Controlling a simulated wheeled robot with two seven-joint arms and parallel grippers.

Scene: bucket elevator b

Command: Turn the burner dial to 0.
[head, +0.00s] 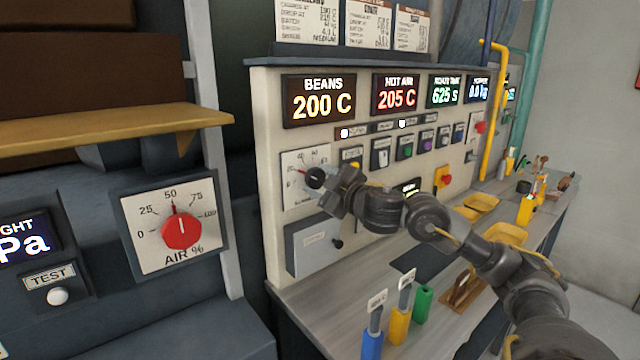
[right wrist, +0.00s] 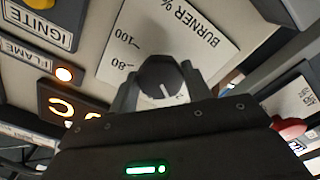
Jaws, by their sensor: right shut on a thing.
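The burner dial is a dark round knob (head: 315,177) on a white scale plate (head: 293,160) at the left of the roaster panel. A small red mark shows just left of the knob, near the low numbers. In the right wrist view the knob (right wrist: 163,78) has a white line on its face, and the plate (right wrist: 185,35) reads BURNER %, with 80 and 100 visible. Other numbers are hidden by the gripper, so I cannot tell the exact setting. My right gripper (head: 328,186) is shut on the knob, one finger on each side. My left gripper is not in view.
A red AIR % dial (head: 182,228) sits on a separate panel at left, pointing near 50. A grey box (head: 315,246) juts out below the burner plate. Blue, yellow and green tools (head: 398,325) stand on the counter under my right arm. An ignite button (right wrist: 40,3) is near the knob.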

